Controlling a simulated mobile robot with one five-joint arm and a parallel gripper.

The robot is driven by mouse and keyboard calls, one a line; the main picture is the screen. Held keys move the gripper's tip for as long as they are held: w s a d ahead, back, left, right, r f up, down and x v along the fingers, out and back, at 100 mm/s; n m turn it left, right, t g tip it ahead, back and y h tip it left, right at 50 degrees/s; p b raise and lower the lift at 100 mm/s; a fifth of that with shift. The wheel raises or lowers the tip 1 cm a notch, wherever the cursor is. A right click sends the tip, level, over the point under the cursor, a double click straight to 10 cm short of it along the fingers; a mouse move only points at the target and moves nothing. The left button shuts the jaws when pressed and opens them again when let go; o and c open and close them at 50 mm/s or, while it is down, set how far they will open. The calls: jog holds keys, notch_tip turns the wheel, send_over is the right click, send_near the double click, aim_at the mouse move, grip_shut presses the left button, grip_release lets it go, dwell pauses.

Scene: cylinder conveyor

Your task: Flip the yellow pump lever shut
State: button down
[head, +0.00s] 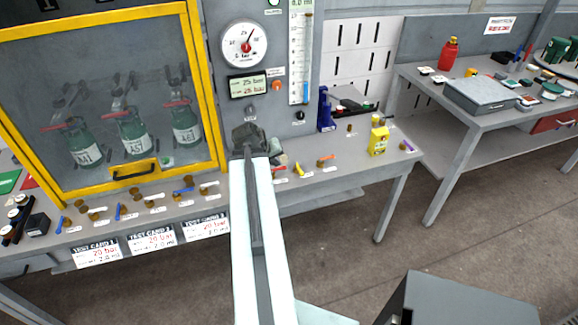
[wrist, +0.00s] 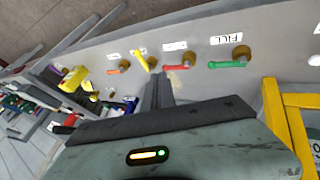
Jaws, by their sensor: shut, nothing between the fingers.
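The yellow pump lever (head: 299,170) sits on a brass valve on the front ledge of the bench, right of my arm in the head view. In the wrist view the yellow lever (wrist: 140,58) stands slanted across the row, while its neighbours lie along it. My gripper (wrist: 158,84) is shut and empty, its fingers pointing toward the ledge between the yellow and red levers. I cannot tell whether it touches either. In the head view my wrist (head: 250,138) hides the fingers.
A red lever (wrist: 178,67) and the green FILL lever (wrist: 228,65) flank the yellow one on one side, an orange lever (wrist: 118,71) on the other. A yellow bottle (head: 378,138) stands right on the bench. A yellow-framed cabinet (head: 209,90) with green cylinders is left.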

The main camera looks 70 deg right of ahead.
aim_at(299, 169)
jog(key=b+x, duration=0.7)
jog(key=x, duration=0.2)
jog(key=shift+f, duration=0.35)
jog(key=shift+s+d+f+b, duration=0.25)
jog(key=shift+s+d+b, duration=0.25)
jog(key=shift+s+d, duration=0.9)
jog(key=shift+s, duration=0.15)
jog(key=shift+d, duration=0.1)
jog(key=shift+s, duration=0.1)
